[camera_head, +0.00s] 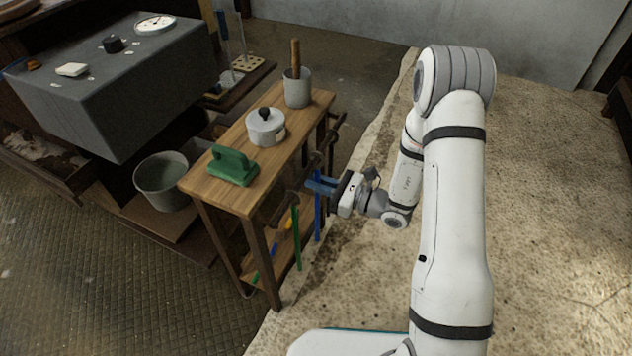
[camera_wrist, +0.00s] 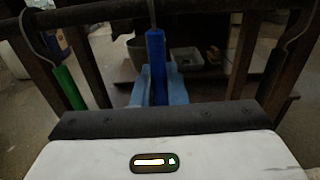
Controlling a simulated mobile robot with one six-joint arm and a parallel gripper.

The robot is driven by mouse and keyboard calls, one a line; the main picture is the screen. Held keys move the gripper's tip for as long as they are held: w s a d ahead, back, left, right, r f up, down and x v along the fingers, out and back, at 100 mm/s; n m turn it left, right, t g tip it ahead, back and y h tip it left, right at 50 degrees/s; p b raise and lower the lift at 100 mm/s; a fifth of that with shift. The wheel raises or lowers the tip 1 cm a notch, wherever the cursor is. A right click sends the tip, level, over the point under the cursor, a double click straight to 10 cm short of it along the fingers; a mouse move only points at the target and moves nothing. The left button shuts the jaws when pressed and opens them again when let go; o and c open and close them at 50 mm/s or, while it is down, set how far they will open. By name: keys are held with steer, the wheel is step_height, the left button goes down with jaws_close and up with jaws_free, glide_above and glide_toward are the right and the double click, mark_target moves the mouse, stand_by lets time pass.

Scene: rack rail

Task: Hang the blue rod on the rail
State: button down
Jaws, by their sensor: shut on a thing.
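The blue rod (camera_wrist: 155,52) stands upright between the two light-blue fingers of my gripper (camera_wrist: 158,92), which are shut on it. A thin wire hook rises from its top and crosses in front of the dark rail (camera_wrist: 205,8); whether it rests over the rail is out of frame. In the head view my gripper (camera_head: 320,186) is beside the wooden table's right side, close to the rail (camera_head: 288,206), and the blue rod (camera_head: 318,220) extends down below the fingers. The rod's upper end is hard to make out there.
A green rod (camera_wrist: 68,88) hangs by a hook left of the blue rod; another hook (camera_wrist: 290,42) is at right. The wooden table (camera_head: 210,188) carries a green handled block (camera_head: 232,166), a lidded pot (camera_head: 265,128) and a grey cup (camera_head: 298,92). A bucket (camera_head: 163,183) stands left.

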steer(key=shift+d, duration=0.1)
steer(key=v, duration=0.6)
steer(key=shift+s+d, duration=0.15)
steer(key=shift+d, duration=0.25)
stand_by(0.3)
stand_by(1.2)
